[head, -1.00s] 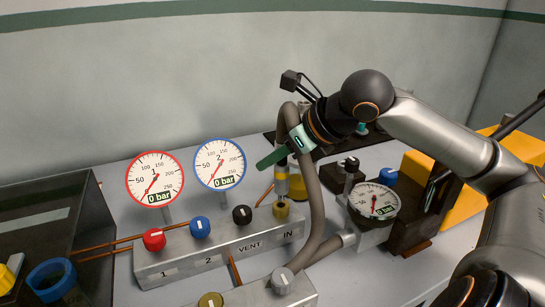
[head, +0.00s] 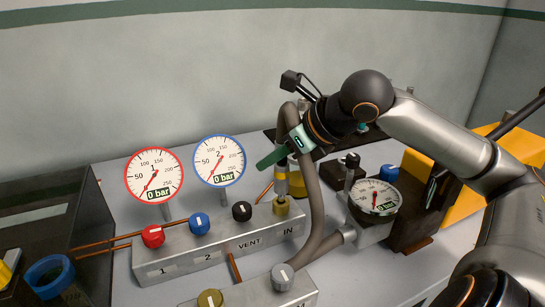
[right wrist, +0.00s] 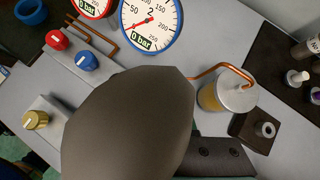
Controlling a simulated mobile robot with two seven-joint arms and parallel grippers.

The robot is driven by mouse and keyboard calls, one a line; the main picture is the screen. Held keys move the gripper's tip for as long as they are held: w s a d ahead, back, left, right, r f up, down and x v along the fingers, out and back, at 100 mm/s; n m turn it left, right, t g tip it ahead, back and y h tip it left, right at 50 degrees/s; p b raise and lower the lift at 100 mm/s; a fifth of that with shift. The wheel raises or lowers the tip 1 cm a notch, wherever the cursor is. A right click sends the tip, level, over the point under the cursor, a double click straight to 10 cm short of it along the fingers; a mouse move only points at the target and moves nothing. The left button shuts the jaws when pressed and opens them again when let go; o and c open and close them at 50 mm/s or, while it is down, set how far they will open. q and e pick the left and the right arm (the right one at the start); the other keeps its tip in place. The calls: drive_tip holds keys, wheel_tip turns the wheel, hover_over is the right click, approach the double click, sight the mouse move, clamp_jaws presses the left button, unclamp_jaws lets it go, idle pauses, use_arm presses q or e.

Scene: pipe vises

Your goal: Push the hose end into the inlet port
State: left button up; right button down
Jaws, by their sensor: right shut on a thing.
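The grey-brown hose (head: 317,205) rises from the pump, arches over and comes down to its end, a metal fitting with a yellow band (head: 282,176). The brass inlet port (head: 281,208) stands on the manifold above the label IN. The hose end points down, lined up over the port, with its tip at the port's mouth; I cannot tell how deep it sits. My right gripper (head: 287,150) is shut on the hose just above the end. In the right wrist view the hose (right wrist: 130,125) fills the middle and hides the port. My left gripper is not in view.
The manifold (head: 215,252) carries red, blue and black knobs, with two gauges (head: 153,176) (head: 219,160) behind, both reading 0 bar. The pump gauge (head: 374,197) stands to the right. A yellow-liquid jar (right wrist: 228,95) stands behind the hose. A dark bin (head: 85,230) is at left.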

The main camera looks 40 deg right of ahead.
drive_tip(key=shift+f+b, duration=1.1)
drive_tip(key=shift+f, duration=0.05)
drive_tip(key=c, duration=0.7)
unclamp_jaws()
drive_tip(key=shift+s+r, duration=0.2)
drive_tip(key=shift+s, duration=0.05)
drive_tip(key=v, duration=1.2)
drive_tip(key=shift+d, duration=0.1)
